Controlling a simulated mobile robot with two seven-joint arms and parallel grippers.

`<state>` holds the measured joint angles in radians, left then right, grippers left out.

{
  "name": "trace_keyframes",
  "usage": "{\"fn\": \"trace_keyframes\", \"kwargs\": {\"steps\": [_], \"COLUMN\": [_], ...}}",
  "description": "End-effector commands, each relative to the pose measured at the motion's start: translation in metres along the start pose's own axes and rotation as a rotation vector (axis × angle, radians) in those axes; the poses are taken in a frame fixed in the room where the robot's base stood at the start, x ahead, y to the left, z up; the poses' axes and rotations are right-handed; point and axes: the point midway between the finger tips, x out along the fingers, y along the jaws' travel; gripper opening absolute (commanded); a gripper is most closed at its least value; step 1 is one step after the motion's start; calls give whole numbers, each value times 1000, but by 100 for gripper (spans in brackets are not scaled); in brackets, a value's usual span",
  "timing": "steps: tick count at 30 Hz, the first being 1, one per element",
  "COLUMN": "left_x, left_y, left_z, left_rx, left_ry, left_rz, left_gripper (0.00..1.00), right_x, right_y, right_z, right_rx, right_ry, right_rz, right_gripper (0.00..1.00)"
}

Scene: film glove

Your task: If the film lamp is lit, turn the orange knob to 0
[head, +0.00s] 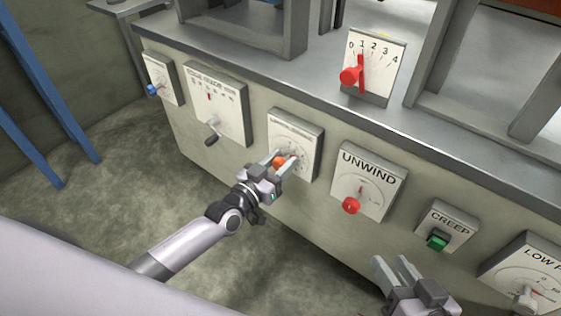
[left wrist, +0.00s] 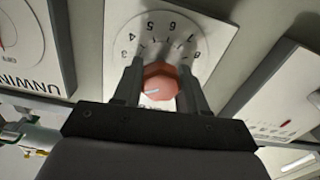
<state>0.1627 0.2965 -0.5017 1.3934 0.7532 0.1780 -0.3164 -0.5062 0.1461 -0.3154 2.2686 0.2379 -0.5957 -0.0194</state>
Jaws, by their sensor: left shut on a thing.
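The orange knob (head: 280,161) sits on a white dial plate (head: 308,141) on the front of the grey machine. My left gripper (head: 286,162) has its fingers on either side of the knob and is shut on it. The knob's pointer reading is hard to tell. I cannot make out a film lamp in either view. My right gripper (head: 393,264) is at the bottom right, its fingers apart and empty.
The UNWIND plate (head: 378,175) with a red knob (head: 351,205) is to the right, then a green CREEP button (head: 437,241). A plate with a dark lever (head: 212,138) and a blue knob (head: 152,89) are to the left. A red selector lever (head: 351,75) stands above.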

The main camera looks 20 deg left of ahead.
Motion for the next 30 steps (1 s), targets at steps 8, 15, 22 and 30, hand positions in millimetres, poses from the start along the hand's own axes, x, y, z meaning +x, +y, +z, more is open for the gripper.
{"fn": "trace_keyframes", "kwargs": {"steps": [8,15,22,30], "left_x": [0,0,0,0], "left_y": [-1,-1,-2,-3], "left_z": [0,0,1,2], "left_rx": [-125,-332,-551,-786], "left_ry": [1,1,1,0], "left_rz": [1,1,1,1], "left_gripper": [11,11,11,11], "right_x": [0,1,3,6], "right_y": [0,-1,-2,-6], "right_z": [0,2,1,1], "right_rx": [2,7,17,33], "right_ry": [1,2,7,16], "right_rz": [-2,-6,-17,-35], "right_gripper": [38,38,38,38]}}
